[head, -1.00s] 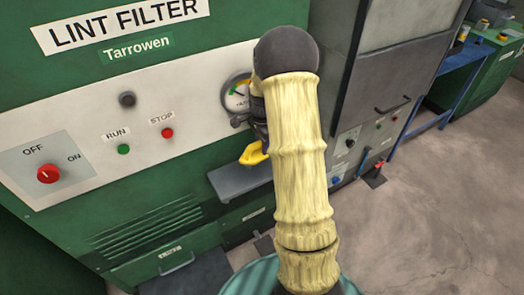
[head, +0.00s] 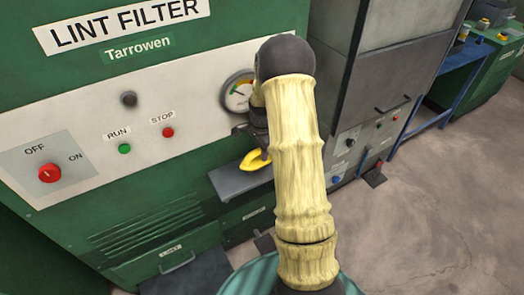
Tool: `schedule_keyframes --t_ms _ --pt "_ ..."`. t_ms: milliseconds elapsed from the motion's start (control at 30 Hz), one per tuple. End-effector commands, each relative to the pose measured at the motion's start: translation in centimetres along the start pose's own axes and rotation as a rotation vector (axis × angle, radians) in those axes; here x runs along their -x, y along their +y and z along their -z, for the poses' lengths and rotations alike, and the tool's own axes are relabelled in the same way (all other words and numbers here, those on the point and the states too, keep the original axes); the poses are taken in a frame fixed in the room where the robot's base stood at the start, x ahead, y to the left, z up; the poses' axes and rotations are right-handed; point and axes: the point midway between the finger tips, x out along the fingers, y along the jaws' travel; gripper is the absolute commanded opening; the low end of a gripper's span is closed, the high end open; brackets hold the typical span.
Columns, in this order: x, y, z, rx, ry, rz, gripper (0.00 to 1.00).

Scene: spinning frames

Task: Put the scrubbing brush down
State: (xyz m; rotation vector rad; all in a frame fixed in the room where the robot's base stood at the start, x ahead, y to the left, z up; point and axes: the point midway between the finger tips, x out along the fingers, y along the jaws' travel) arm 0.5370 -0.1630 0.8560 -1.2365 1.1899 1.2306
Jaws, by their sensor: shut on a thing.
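The scrubbing brush (head: 256,161) shows as a small yellow curved piece at the front of the green machine, just over the grey shelf (head: 228,184). I cannot tell whether it touches the shelf. My gripper (head: 260,146) is dark, points down and is shut on the brush from above. Its fingers are partly hidden behind my cream-sleeved arm, which also covers the right end of the shelf and perhaps part of the brush.
The lint filter panel behind carries a round gauge (head: 238,92), a red stop button (head: 168,132), a green run button (head: 125,149) and a red off/on knob (head: 49,173). A grey cabinet (head: 385,75) stands to the right. The left part of the shelf is bare.

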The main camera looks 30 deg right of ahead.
Motion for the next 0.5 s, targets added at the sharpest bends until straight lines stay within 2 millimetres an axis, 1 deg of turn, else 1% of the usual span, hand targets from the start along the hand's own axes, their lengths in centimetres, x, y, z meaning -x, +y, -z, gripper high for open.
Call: schedule_keyframes --t_ms 33,67,133,167,400,500 --pt "-0.21 0.00 -0.02 0.000 0.000 0.000 0.00" --pt "-0.14 0.00 -0.01 0.000 0.000 0.000 0.29" --pt "-0.12 0.01 -0.02 0.000 0.000 0.000 0.43" --pt "-0.12 0.01 -0.02 0.000 0.000 0.000 0.45" --pt "-0.09 0.01 -0.02 0.000 0.000 0.000 0.45" --pt "0.24 0.00 0.00 0.000 0.000 0.000 0.45"
